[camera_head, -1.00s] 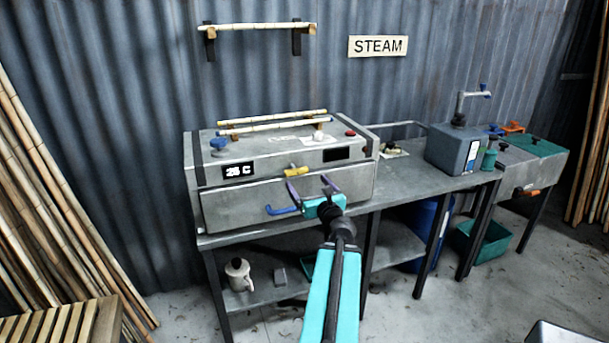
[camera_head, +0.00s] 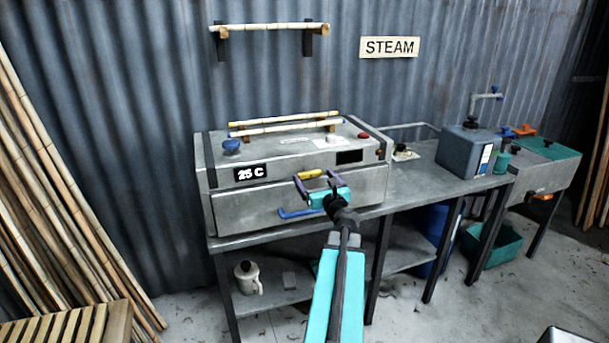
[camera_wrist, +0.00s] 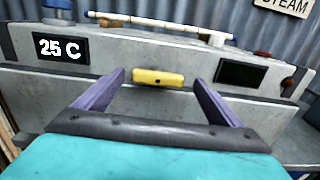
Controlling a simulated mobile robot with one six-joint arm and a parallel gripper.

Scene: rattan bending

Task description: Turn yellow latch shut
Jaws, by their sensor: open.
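The yellow latch (camera_head: 310,174) is on the front of the grey steam box (camera_head: 225,182), above the drawer-like front panel with the blue handle (camera_head: 298,213). In the wrist view the latch (camera_wrist: 158,78) lies roughly horizontal, in the gap between my two purple fingers. My gripper (camera_head: 316,181) is open and empty in front of the box, and its fingers (camera_wrist: 158,90) reach toward the latch on either side without visibly touching it. The exact distance from the fingertips to the latch is hard to tell.
A display reading 25 C (camera_head: 250,173) is left of the latch, and a dark panel (camera_head: 349,157) is right. Bamboo poles (camera_head: 285,123) rest on the lid, beside a blue knob (camera_head: 231,146) and red button (camera_head: 363,136). A grey container (camera_head: 463,152) stands on the bench at right.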

